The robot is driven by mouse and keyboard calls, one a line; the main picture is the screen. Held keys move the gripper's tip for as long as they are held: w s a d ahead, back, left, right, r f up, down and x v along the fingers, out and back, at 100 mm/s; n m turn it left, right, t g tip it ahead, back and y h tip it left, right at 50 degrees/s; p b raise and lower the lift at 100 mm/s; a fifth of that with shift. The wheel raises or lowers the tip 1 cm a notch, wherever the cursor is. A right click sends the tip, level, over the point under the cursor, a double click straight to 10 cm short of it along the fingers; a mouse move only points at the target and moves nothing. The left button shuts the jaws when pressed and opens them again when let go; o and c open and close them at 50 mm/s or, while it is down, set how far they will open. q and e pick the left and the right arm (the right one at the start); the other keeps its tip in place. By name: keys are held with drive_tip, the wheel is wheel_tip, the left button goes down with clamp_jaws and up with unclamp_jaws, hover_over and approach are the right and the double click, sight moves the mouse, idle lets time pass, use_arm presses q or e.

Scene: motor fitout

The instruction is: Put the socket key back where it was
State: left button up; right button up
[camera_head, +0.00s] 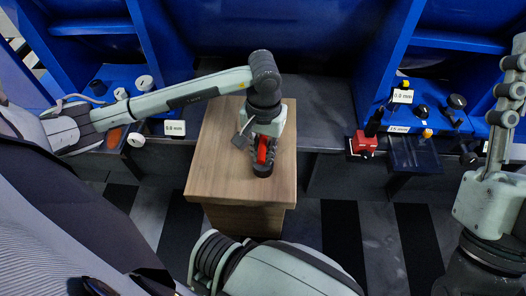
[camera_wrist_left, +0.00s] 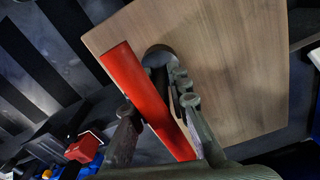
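The socket key, a long red bar-like tool, shows between the fingers of my left gripper in the left wrist view (camera_wrist_left: 148,95) and as a small red patch in the head view (camera_head: 263,151). My left gripper (camera_head: 263,158) points down over the wooden table; its fingers (camera_wrist_left: 158,115) lie close on both sides of the red part and appear shut on it. A dark round piece (camera_wrist_left: 158,56) is below, partly hidden by the key.
The wooden table (camera_head: 215,160) is otherwise bare. A red block-like holder (camera_head: 364,143) with a black part stands on the right shelf edge, near a dark clear-sided tray (camera_head: 414,155) and label cards (camera_head: 402,96). Blue shelving with small parts flanks both sides.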

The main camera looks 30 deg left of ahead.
use_arm(q)
drive_tip(key=shift+o, duration=1.2)
drive_tip(key=shift+r, duration=0.1)
drive_tip(key=shift+r, duration=0.2)
wheel_tip(320, 180, up, 12)
drive_tip(key=shift+w+f+p, duration=0.1)
drive_tip(key=shift+p, duration=0.9)
use_arm(e)
drive_tip(key=f+g, duration=0.1)
drive_tip(key=w+a+f+g, duration=0.1)
drive_tip(key=w+f+g, duration=0.1)
drive_tip(key=shift+w+a+f+h, duration=0.15)
drive_tip(key=shift+w+a+h, duration=0.1)
drive_tip(key=shift+a+h, duration=0.1)
